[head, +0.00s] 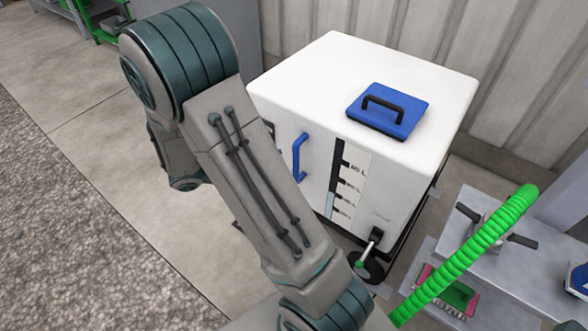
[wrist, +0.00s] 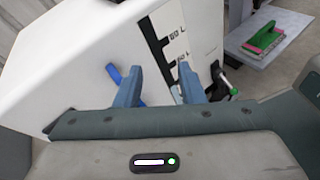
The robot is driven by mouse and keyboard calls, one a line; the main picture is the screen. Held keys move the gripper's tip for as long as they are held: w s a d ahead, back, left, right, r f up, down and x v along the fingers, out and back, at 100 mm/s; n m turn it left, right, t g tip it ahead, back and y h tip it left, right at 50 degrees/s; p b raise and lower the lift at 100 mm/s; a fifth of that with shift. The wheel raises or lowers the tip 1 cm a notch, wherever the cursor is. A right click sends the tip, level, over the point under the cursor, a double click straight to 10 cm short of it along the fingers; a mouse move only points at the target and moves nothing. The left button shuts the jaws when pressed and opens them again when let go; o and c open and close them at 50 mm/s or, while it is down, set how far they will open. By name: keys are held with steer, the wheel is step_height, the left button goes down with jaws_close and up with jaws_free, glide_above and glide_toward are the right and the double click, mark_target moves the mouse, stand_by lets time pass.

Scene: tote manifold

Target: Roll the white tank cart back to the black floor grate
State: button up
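The white tank cart (head: 345,75) stands upright by the ribbed wall in the head view. It has a blue lid (head: 390,112) with a black grip, a blue side handle (head: 299,157), a level gauge (head: 338,186) and a black valve (head: 370,243) low on its front. In the wrist view the cart's white body (wrist: 85,65) fills the upper left. My gripper (wrist: 158,78) is open, its two blue fingers apart in front of the cart. The blue handle (wrist: 113,73) passes behind the left finger, not between the fingers. The head view hides my gripper behind my arm. I cannot make out the black floor grate.
Green-framed shelving (head: 95,20) stands at back left. The concrete floor (head: 125,165) left of the cart is clear.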

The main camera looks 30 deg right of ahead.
mark_target(296, 154)
steer(key=w+a+f+n+t+h+b, duration=0.1)
steer(key=w+f+n+t+h+b, duration=0.35)
steer(key=f, duration=0.75)
steer(key=shift+n+t+y, duration=0.35)
steer(key=shift+n+y, duration=0.2)
steer(key=shift+n, duration=0.4)
steer(key=w+d+b, duration=0.1)
steer(key=d, duration=0.3)
steer(key=w+d+b, duration=0.1)
steer(key=d+b, duration=0.1)
steer(key=d, duration=0.3)
steer(key=w+d+b, duration=0.1)
steer(key=d+b, duration=0.1)
steer(key=d, duration=0.2)
steer(key=shift+w+d, duration=0.2)
steer(key=shift+w, duration=0.2)
steer(key=shift+r, duration=0.1)
jaws_close()
